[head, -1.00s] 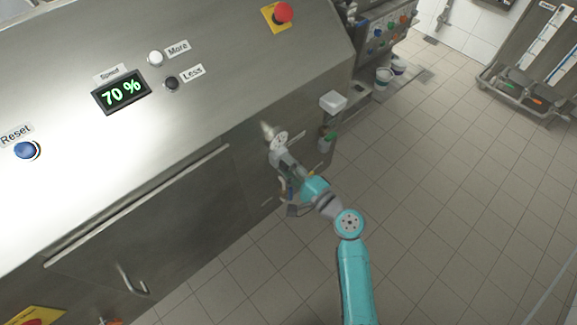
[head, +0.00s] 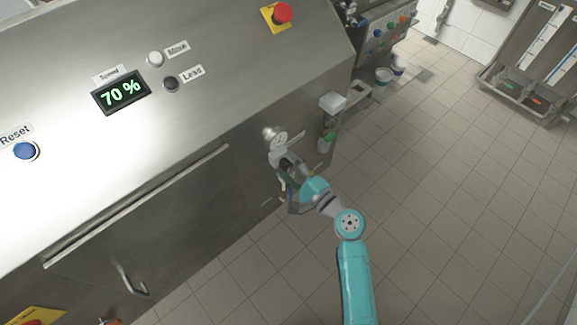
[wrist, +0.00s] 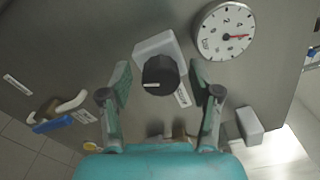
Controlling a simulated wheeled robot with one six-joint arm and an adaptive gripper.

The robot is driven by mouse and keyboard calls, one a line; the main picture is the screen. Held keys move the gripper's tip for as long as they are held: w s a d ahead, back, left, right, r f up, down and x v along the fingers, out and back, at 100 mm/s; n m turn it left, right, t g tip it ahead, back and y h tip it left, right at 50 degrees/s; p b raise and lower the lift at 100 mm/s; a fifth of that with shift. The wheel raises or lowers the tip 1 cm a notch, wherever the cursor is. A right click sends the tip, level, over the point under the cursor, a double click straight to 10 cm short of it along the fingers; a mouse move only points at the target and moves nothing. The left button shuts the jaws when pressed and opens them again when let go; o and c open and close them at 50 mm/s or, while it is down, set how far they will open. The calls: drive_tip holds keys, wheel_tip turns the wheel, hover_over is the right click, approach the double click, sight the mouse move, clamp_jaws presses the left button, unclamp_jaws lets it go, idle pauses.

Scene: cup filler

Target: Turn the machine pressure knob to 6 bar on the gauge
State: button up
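The black pressure knob (wrist: 160,76) sits on a pale block on the steel panel, in the upper middle of the wrist view. The round white gauge (wrist: 214,44) is to its upper right. Its red needle points to the right of the picture; the exact reading is too small to tell. My gripper (wrist: 161,78) is open, with one finger on each side of the knob and a visible gap to it on both sides. In the head view my gripper is at the machine's lower panel, and the knob is hidden or too small to tell.
A grey box (wrist: 250,125) stands out from the panel at the right of the wrist view. A white handle (wrist: 72,101) with a blue part is at the left. In the head view, a speed display (head: 121,92) reads 70 %.

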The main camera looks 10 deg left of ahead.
drive_tip(key=v, duration=1.2)
drive_tip(key=shift+s, duration=0.1)
idle(0.4)
drive_tip(key=s+d+f+n+t+h, duration=0.1)
drive_tip(key=s+d+f+h, duration=0.45)
drive_tip(key=s, duration=0.35)
drive_tip(key=s+d+f+n+t+h, duration=0.15)
drive_tip(key=s+d+f+h, duration=0.35)
drive_tip(key=s, duration=0.5)
drive_tip(key=s+d+r+n+h, duration=0.1)
drive_tip(key=s+d+r+n, duration=0.1)
drive_tip(key=s+r, duration=0.3)
drive_tip(key=s+d+r+n+t+h, duration=0.1)
drive_tip(key=s+d+r+n, duration=0.1)
drive_tip(key=s+r+n, duration=0.2)
drive_tip(key=s+d+r+n+h, duration=0.1)
drive_tip(key=s+d+r+n, duration=0.1)
drive_tip(key=s+r, duration=0.4)
drive_tip(key=shift+d+n+h, duration=0.35)
drive_tip(key=shift+d+n, duration=0.05)
drive_tip(key=shift+n, duration=0.35)
drive_tip(key=shift+s, duration=0.15)
